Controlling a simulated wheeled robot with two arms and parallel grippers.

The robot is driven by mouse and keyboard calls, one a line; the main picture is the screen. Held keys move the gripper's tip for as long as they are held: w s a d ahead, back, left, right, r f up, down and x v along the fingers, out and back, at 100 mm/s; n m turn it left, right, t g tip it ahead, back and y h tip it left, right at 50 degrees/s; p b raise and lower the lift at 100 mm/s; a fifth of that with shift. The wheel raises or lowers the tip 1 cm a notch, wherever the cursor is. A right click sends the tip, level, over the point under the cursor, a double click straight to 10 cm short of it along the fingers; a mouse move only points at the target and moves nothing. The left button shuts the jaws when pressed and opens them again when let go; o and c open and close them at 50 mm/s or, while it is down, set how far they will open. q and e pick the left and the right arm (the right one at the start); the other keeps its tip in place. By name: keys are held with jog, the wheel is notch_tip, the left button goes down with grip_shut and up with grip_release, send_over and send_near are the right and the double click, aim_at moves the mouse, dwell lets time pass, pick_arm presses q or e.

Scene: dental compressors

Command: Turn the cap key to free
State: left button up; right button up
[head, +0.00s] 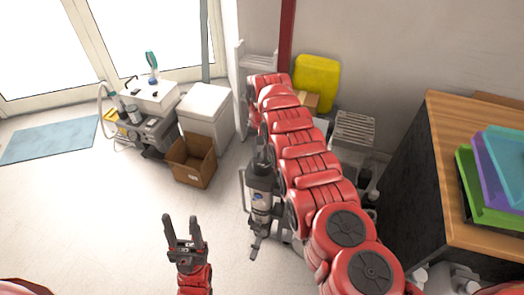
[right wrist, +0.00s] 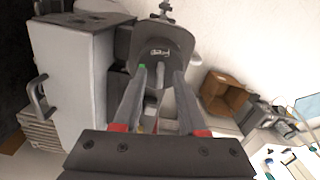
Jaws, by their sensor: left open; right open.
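A dark rounded cap (right wrist: 160,46) with a small pale label sits ahead in the right wrist view. A light grey upright key-like piece (right wrist: 160,74) stands out from it. My right gripper (right wrist: 161,80) is open, with one finger on each side of this piece; I cannot tell whether they touch it. A small green mark shows beside the left fingertip. In the head view my right arm covers much of the compressor area, and its gripper cannot be clearly made out there. My left gripper (head: 182,222) is open and empty above the floor.
A grey cabinet (right wrist: 72,90) with a handle stands left in the wrist view. A cardboard box (head: 192,160), white bin (head: 206,112) and small cart (head: 150,97) stand left of my right arm. A wooden-topped counter (head: 440,160) is at right.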

jog(key=shift+c, duration=0.2)
grip_shut()
jog(key=shift+r, duration=0.1)
jog(key=shift+n, duration=0.5)
jog(key=shift+o, duration=0.2)
grip_release()
jog(key=shift+r, duration=0.1)
